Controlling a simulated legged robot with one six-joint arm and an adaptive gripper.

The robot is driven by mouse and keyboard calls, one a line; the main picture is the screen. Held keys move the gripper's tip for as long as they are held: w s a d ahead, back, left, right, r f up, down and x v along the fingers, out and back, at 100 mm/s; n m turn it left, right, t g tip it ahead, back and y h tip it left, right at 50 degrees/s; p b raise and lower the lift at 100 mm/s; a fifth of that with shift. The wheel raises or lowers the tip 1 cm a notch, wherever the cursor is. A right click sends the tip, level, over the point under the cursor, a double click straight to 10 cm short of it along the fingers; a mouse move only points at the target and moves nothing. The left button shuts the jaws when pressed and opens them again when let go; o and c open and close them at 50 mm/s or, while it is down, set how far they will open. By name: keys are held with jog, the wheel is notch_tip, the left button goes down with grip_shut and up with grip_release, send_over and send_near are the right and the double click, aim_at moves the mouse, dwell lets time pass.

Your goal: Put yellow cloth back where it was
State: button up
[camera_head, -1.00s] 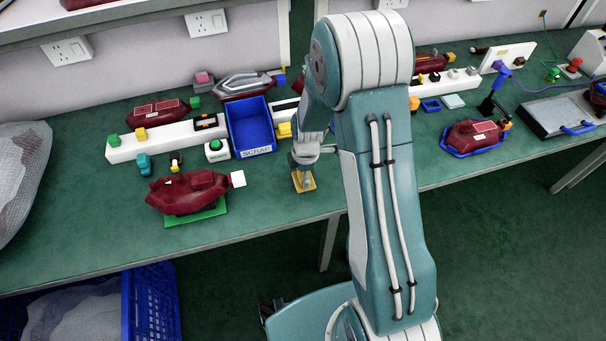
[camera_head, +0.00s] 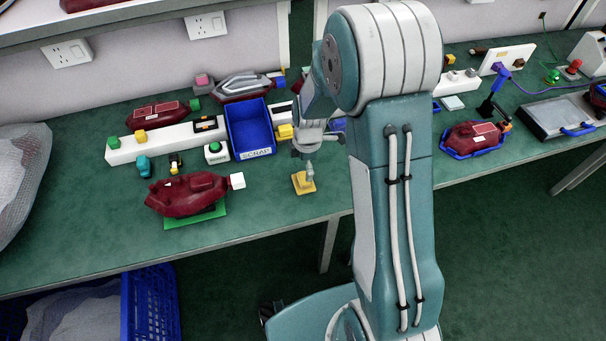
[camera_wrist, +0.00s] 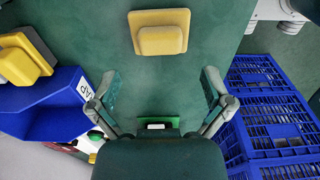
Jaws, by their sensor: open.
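The yellow cloth (camera_head: 302,183) looks like a small stepped yellow pad lying flat on the green bench near its front edge, right of the blue SCRAP bin. In the wrist view the cloth (camera_wrist: 160,34) lies beyond my fingertips, apart from both fingers. My gripper (camera_head: 309,168) is above and slightly behind the cloth in the head view, partly overlapping it. In the wrist view my gripper (camera_wrist: 160,85) has its fingers wide apart, with nothing between the tips. Whether a fingertip touches the cloth is hard to tell in the head view.
The SCRAP bin (camera_head: 249,127) stands left of my gripper, with a second yellow block (camera_head: 285,132) beside it. A dark red lamp (camera_head: 187,194) sits on a green pad to the left. A blue crate (camera_head: 152,305) is below the bench. Bare bench surrounds the cloth.

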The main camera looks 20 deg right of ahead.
jog(key=s+r+m+t, duration=0.1)
jog(key=s+r+m, duration=0.25)
jog(key=r, duration=1.05)
jog(key=s+r+m+t, duration=0.2)
jog(key=s+r+m, duration=0.4)
jog(key=s+m, duration=0.1)
jog(key=s+r+m+t, duration=0.2)
jog(key=s+r+m, duration=0.4)
jog(key=s, duration=0.4)
jog(key=shift+s+r+m+t+h, duration=0.3)
jog(key=shift+r+m+h, duration=0.1)
jog(key=shift+m, duration=0.35)
jog(key=shift+w+a, duration=0.1)
